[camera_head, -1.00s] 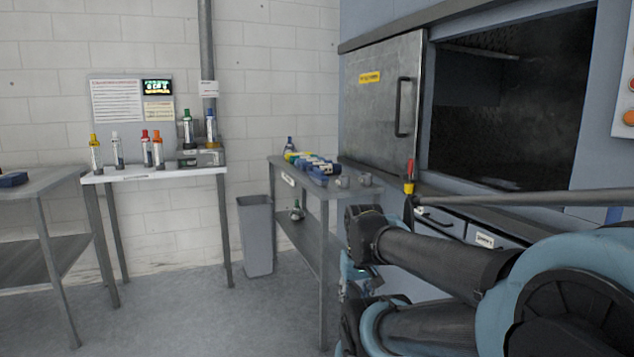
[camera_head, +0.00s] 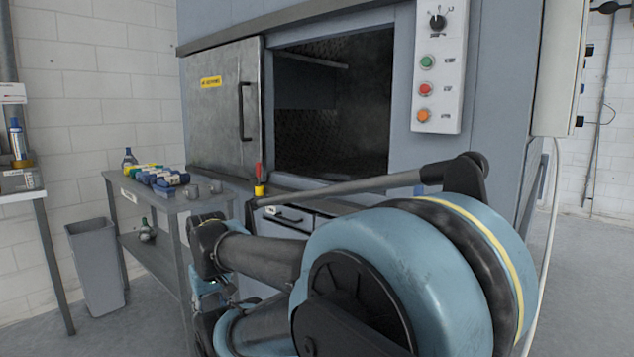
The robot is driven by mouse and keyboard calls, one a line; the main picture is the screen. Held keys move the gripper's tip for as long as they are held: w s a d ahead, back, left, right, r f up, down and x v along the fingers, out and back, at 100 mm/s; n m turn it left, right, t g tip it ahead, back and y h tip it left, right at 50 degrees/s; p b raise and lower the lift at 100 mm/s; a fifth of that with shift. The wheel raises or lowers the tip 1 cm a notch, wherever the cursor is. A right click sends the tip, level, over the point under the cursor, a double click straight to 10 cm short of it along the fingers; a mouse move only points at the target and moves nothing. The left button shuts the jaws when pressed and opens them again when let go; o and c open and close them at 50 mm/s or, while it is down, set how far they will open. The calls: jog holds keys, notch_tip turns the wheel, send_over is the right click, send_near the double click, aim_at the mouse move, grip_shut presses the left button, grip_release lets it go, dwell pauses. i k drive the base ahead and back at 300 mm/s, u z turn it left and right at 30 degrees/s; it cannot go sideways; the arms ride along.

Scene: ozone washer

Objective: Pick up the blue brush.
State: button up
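Several small brush-like items in blue, yellow and green lie in a row on the small grey side table (camera_head: 199,202). A blue one, which looks like the blue brush (camera_head: 165,189), is at the near end of the row. It is too small to make out its bristles. My arm reaches from the lower right toward the table's near right side, and its dark joint covers part of the table's front. I cannot make out my gripper's fingers, and nothing shows the brush being held.
Grey cups (camera_head: 191,191) stand right of the brushes. The washer cabinet (camera_head: 320,100) has its sliding door (camera_head: 222,110) at left and a dark opening. A red-and-yellow tool (camera_head: 259,182) stands at its sill. A grey bin (camera_head: 95,268) is left of the table. A bottle (camera_head: 129,157) stands behind.

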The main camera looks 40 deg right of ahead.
aim_at(164, 188)
jog(key=u, duration=0.3)
jog(key=i, duration=1.1)
jog(key=z, duration=0.4)
